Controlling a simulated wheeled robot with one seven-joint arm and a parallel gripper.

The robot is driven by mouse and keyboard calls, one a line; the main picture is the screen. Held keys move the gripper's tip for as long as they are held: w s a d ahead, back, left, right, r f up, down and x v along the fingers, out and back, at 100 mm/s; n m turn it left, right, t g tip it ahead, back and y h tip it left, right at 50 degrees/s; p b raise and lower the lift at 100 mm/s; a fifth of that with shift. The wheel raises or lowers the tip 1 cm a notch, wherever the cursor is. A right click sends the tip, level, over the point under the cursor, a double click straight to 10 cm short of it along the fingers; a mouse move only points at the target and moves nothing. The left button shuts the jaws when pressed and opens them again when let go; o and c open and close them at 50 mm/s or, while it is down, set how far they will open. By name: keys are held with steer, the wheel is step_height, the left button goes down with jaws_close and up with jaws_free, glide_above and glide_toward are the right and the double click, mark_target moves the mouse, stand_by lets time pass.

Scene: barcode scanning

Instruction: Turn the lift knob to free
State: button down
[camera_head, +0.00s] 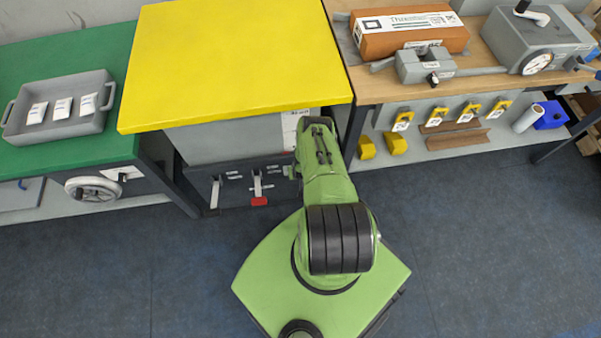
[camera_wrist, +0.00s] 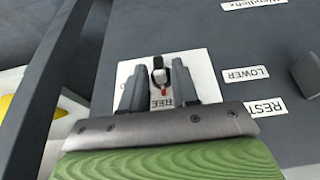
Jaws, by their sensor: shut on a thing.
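The lift knob (camera_wrist: 158,70) is a small dark knob with a red mark, in the wrist view. It sits on a white label plate (camera_wrist: 205,72) on a dark panel (camera_wrist: 200,30). Letters reading "REE" show below the knob; the rest of the label is hidden by the fingers. My gripper (camera_wrist: 160,73) has one finger on each side of the knob and is shut on it. In the head view, the knob and fingertips are hidden behind my green arm, which reaches to the right side of the dark panel (camera_head: 228,192) under the yellow table.
"LOWER" (camera_wrist: 245,73) and "REST" (camera_wrist: 265,107) labels lie right of the knob, near a grey block (camera_wrist: 306,74). The yellow tabletop (camera_head: 235,60) overhangs the panel. A lever with a red end (camera_head: 259,201) is left of my arm. A dark table leg (camera_wrist: 62,75) stands at left.

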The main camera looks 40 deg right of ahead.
stand_by(0.4)
steer(key=c, duration=1.2)
jaws_free()
steer(key=shift+o, duration=0.2)
steer(key=p+v, duration=0.7)
steer(key=v, duration=0.8)
steer(key=shift+r, duration=0.4)
steer(key=shift+s+a, duration=0.1)
steer(key=shift+a, duration=0.05)
